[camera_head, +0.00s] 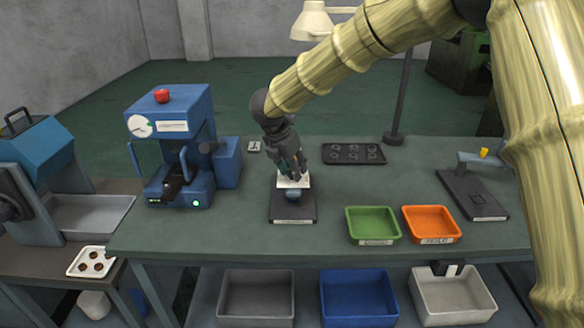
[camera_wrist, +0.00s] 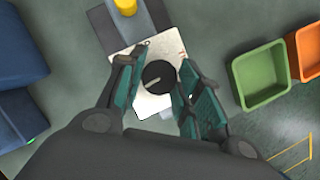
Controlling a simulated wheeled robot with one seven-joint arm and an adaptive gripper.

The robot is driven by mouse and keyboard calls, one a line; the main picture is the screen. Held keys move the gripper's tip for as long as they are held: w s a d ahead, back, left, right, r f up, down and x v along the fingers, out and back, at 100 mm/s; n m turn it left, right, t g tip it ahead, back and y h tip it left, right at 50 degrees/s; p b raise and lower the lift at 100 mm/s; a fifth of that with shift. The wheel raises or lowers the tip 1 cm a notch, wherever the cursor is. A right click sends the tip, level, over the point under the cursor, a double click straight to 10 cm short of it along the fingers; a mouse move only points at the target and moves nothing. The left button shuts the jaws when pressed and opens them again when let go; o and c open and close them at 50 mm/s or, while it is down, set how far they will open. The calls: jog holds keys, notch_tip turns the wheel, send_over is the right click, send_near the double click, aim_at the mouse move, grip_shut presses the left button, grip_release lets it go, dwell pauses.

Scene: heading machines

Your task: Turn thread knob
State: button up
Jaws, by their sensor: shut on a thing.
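The thread knob (camera_wrist: 158,77) is a round black dial with a pale pointer line, on a white plate (camera_wrist: 165,48) in the wrist view. My gripper (camera_wrist: 160,82) is over it, with a teal-padded finger on either side, shut on the knob. The pointer line runs slantwise. In the head view my gripper (camera_head: 293,168) reaches down to the white plate (camera_head: 290,182) of a small device on a dark base (camera_head: 293,211). There the knob is hidden behind the fingers.
A blue machine (camera_head: 182,110) with a red top button stands left on the green bench. A green tray (camera_head: 373,225) and an orange tray (camera_head: 431,224) lie to the right. A dark tray (camera_head: 353,153) lies behind. A yellow cylinder (camera_wrist: 125,6) stands beyond the plate.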

jog(key=o, duration=1)
jog(key=shift+r, duration=0.1)
jog(key=v, duration=1.2)
